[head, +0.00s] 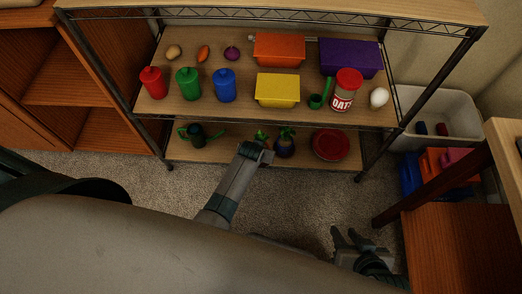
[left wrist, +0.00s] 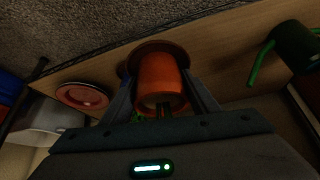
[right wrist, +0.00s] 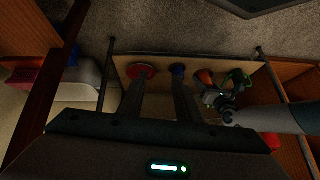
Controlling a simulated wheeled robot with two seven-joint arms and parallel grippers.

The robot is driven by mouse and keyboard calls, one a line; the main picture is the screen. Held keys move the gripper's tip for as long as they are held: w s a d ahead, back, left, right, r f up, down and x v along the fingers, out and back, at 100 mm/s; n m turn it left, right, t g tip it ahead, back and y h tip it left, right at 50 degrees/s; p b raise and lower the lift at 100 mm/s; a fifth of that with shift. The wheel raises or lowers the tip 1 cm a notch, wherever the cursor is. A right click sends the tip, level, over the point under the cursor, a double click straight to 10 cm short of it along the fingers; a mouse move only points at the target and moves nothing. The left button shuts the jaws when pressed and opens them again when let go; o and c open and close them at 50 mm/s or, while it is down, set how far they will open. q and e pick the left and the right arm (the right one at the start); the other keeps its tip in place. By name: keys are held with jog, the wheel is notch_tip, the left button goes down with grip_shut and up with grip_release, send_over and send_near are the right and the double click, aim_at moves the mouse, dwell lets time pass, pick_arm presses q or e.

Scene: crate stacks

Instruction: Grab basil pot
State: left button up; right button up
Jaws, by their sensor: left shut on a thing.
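The basil pot, an orange terracotta pot (left wrist: 160,82) with some green at its top, is between my left gripper's fingers in the left wrist view. My left gripper (head: 257,150) is shut on it at the lower shelf. In the head view the gripper hides most of the pot; green leaves (head: 261,136) show behind it. The pot also shows in the right wrist view (right wrist: 205,76), beside my left gripper. My right gripper (head: 353,236) is open and empty, low over the carpet, away from the shelf.
A dark blue pot with a plant (head: 285,147) stands close to the right of the left gripper. A red plate (head: 330,145) lies further right, and a green watering can (head: 196,136) stands left. The upper shelf (head: 205,108) overhangs them, holding bottles and bins. Open carpet (head: 295,190) lies in front.

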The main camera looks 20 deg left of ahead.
pick_arm(q)
jog(key=shift+s+d+r, duration=0.25)
jog(key=shift+s+r, duration=0.05)
jog(key=shift+r, duration=0.1)
jog(key=shift+s, duration=0.1)
pick_arm(e)
jog(key=shift+s+d+f, duration=0.15)
jog(key=shift+s+d, duration=0.5)
jog(key=shift+d, duration=0.3)
